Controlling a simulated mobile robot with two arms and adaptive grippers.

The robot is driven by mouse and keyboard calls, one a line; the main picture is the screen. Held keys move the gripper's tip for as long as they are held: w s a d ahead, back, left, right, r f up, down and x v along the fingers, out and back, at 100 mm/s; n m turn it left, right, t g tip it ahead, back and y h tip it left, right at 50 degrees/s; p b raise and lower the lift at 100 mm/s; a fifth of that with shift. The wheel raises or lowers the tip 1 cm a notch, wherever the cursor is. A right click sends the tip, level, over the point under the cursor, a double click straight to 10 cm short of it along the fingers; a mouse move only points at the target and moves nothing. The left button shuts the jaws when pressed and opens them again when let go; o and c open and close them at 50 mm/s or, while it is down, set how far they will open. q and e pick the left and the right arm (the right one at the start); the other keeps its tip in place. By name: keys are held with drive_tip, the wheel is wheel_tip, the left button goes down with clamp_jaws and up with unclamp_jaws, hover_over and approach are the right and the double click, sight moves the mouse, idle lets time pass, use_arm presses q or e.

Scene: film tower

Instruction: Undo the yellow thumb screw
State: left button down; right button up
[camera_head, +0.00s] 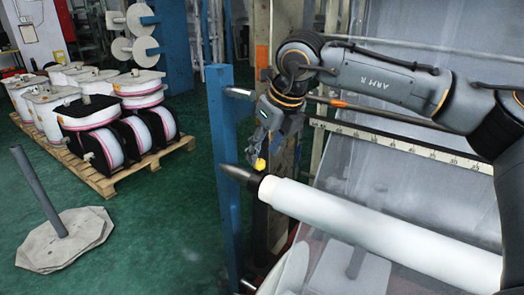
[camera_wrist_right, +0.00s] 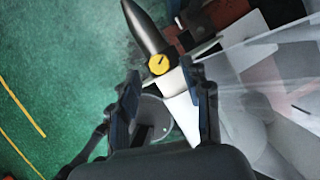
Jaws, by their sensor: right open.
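The yellow thumb screw (camera_head: 260,164) sits near the tapered dark end of the white film roll's shaft (camera_head: 268,186) in the head view. In the right wrist view the yellow screw (camera_wrist_right: 158,64) shows as a round knob with a dark mark, on the shaft beyond the fingertips. My right gripper (camera_head: 258,140) hangs just above the screw in the head view. In the wrist view its two fingers (camera_wrist_right: 165,90) are spread apart, with nothing held between them. My left gripper is not in view.
The white film roll (camera_head: 380,232) runs to the lower right. A blue post (camera_head: 224,170) stands just left of the shaft tip. A ruler bar (camera_head: 400,145) crosses behind the roll. A pallet (camera_head: 110,180) with several reels and a grey pole on a base (camera_head: 65,238) stand on the green floor.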

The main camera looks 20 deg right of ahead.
sight(259, 166)
drive_tip(key=shift+x, duration=0.9)
drive_tip(key=shift+a+f, duration=0.1)
drive_tip(key=shift+f, duration=0.1)
drive_tip(key=shift+w+f, duration=0.15)
drive_tip(key=shift+c, duration=0.9)
clamp_jaws()
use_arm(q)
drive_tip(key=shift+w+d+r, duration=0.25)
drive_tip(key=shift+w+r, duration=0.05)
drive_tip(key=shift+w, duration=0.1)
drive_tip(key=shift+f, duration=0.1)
